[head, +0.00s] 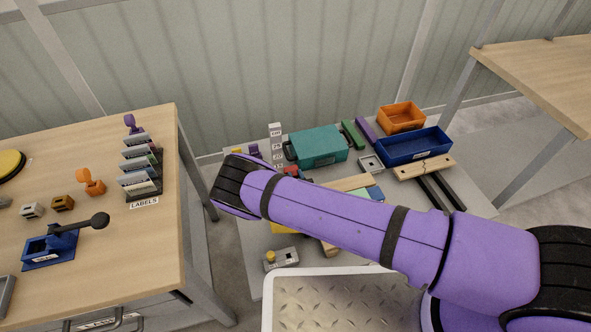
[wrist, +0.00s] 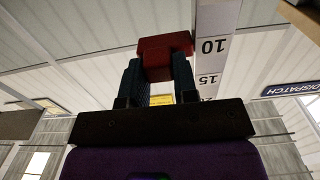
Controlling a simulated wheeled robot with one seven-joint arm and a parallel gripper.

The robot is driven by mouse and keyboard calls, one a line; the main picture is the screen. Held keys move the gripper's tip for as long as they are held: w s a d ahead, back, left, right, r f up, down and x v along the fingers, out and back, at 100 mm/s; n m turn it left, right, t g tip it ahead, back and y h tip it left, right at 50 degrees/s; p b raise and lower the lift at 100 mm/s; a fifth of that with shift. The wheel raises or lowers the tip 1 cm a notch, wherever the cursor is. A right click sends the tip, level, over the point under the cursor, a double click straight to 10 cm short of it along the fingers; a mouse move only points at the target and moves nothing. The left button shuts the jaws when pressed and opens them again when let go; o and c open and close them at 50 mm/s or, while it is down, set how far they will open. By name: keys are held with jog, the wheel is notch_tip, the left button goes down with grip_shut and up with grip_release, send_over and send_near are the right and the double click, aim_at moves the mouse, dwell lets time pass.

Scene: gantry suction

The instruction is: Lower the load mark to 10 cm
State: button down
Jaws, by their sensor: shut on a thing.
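A red block (wrist: 165,46), seemingly the load mark, sits between the fingertips of my gripper (wrist: 165,62) in the wrist view. My gripper is shut on it. A white scale (wrist: 215,60) with printed numbers stands just right of the block there, with 10 and 15 readable. The block appears level with the 10 in this slanted view, but I cannot tell its exact reading. In the head view the scale (head: 277,145) rises behind my arm, and a bit of red (head: 290,171) shows near its foot. My gripper is hidden by my arm there.
A teal case (head: 318,146) stands right of the scale. Blue (head: 415,147) and orange (head: 401,117) bins lie farther right. A grey box with a yellow knob (head: 281,259) is in front. A wooden table (head: 80,190) with labels stands left.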

jog(key=c, duration=0.9)
grip_release()
jog(key=v, duration=1)
jog(key=shift+s+r, duration=0.1)
jog(key=shift+s, duration=0.3)
